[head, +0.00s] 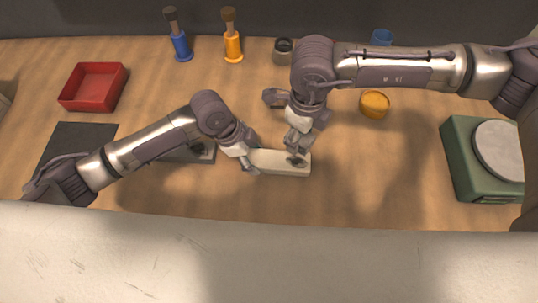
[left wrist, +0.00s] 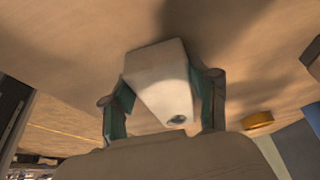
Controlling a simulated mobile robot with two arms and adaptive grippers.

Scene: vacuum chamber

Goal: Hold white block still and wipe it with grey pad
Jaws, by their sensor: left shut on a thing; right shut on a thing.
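The white block (head: 272,161) lies lengthwise on the wooden table at the middle. My left gripper (head: 250,157) is shut on its left end; in the left wrist view the block (left wrist: 158,75) sits between the green-lined fingers (left wrist: 165,105), with a dark round hole in its near end. My right gripper (head: 297,146) points down over the block's right end and is shut on the small dark grey pad (head: 296,161). The pad is mostly hidden by the fingers and appears to be at the block's top; I cannot tell how firmly it touches.
A red tray (head: 66,97) and dark mat (head: 75,135) are at left. Blue (head: 181,46) and orange (head: 233,46) handled brushes and a grey cup (head: 282,54) stand behind. A yellow round item (head: 374,104) and green scale (head: 462,165) are right. The table just in front is clear.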

